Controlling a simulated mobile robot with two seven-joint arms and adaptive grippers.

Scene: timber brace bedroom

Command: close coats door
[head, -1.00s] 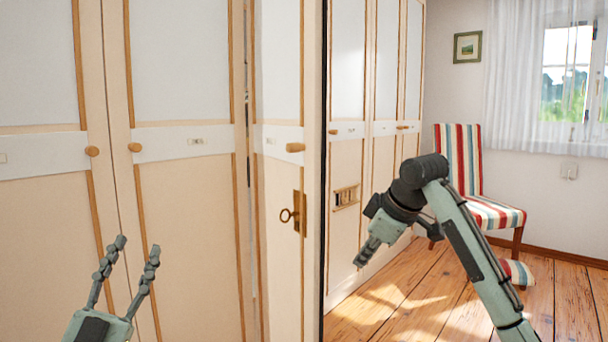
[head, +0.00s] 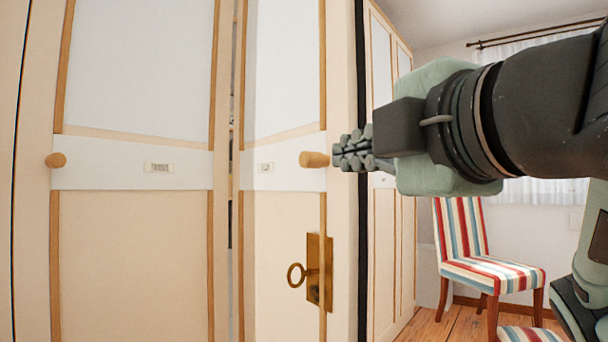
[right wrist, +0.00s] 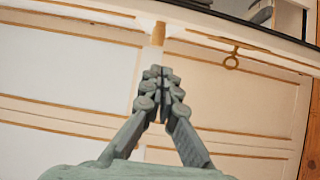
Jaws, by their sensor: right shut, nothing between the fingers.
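A cream wardrobe door (head: 275,235) with a pale upper panel stands ajar in the middle of the head view. I take it for the coats door; its small label is too small to read. It has a round wooden knob (head: 314,159) and a brass lock plate with a key (head: 318,270). My right gripper (head: 345,153) is shut and empty at the knob's right side; I cannot tell if they touch. In the right wrist view the shut fingers (right wrist: 160,75) point at the knob (right wrist: 159,33). My left gripper is out of view.
Another wardrobe door (head: 135,240) with a knob stands left of the ajar door, with a dark gap between them. More wardrobe doors (head: 384,240) run back on the right. A striped chair (head: 490,270) stands on the wooden floor by the wall.

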